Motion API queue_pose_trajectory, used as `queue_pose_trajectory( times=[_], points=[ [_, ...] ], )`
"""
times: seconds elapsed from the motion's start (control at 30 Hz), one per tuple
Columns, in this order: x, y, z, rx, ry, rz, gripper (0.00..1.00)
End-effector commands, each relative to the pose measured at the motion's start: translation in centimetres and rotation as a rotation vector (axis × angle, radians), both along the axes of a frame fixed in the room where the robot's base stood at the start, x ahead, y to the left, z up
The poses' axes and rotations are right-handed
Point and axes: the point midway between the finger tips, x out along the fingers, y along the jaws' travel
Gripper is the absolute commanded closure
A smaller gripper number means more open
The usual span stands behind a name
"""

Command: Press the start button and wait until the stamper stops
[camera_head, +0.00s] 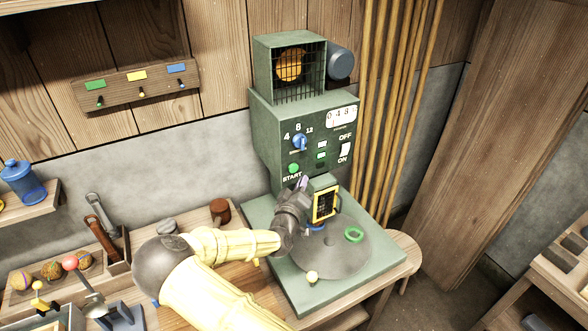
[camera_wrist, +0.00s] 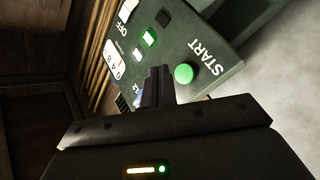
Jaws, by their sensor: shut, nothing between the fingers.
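The green START button (camera_head: 293,168) is on the front panel of the green machine (camera_head: 262,140); it also shows in the wrist view (camera_wrist: 184,74). My gripper (camera_head: 303,183) is shut and empty, just below and right of the button in the head view. In the wrist view its fingertips (camera_wrist: 157,75) lie left of the button, which is uncovered; whether they touch the panel I cannot tell. The panel has a blue dial (camera_head: 299,142) marked 4, 8, 12, a counter (camera_head: 342,116), lit green lamps (camera_head: 321,155) and a white OFF/ON switch (camera_head: 345,149).
Tools and balls crowd the bench at left. Wooden poles (camera_head: 385,90) stand behind.

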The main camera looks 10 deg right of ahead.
Motion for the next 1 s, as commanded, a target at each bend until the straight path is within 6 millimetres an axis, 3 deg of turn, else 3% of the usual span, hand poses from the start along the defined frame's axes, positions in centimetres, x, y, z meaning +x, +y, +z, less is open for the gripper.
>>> queue_pose_trajectory(
  times=[0.3, 1.0],
  points=[
    [-2.0, -0.6, 0.0, 0.0, 0.0, 0.0, 1.0],
    [-2.2, -1.2, -0.3, 0.023, 0.017, -0.015, 1.0]
  ],
)
